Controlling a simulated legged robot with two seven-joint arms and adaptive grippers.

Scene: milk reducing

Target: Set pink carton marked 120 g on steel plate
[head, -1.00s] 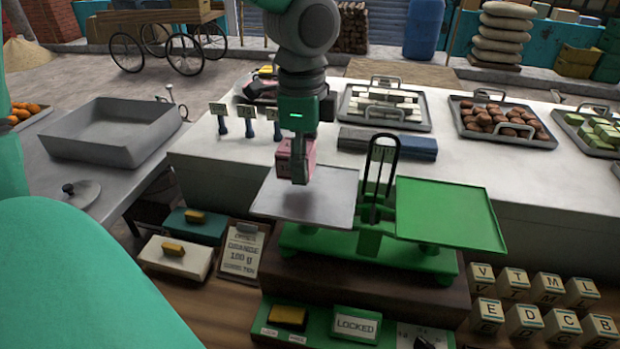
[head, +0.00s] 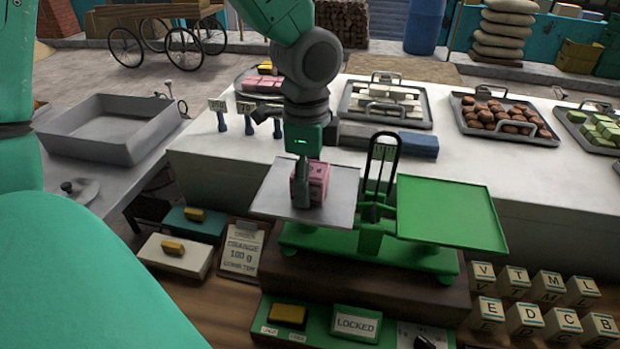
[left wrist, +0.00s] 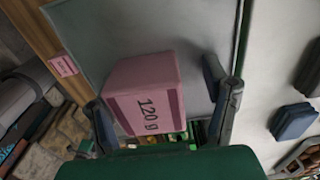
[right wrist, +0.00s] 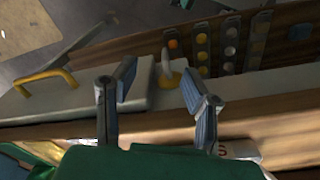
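The pink carton (head: 318,183), marked 120 g in the left wrist view (left wrist: 146,95), sits upright on the steel plate (head: 270,200), the grey left pan of the green balance. The plate also shows behind it in the left wrist view (left wrist: 120,32). My left gripper (head: 303,188) is low over the plate with its fingers around the carton. In the left wrist view the fingers (left wrist: 162,98) stand apart, with a clear gap between the carton and the right finger. My right gripper (right wrist: 157,85) is open and empty, seen only in the right wrist view.
The balance's green pan (head: 450,212) is empty, right of its black upright handle (head: 384,160). A panel marked LOCKED (head: 356,324) is in front. Trays of blocks (head: 388,105) and brown lumps (head: 500,118) stand behind. Lettered cubes (head: 525,318) are at front right.

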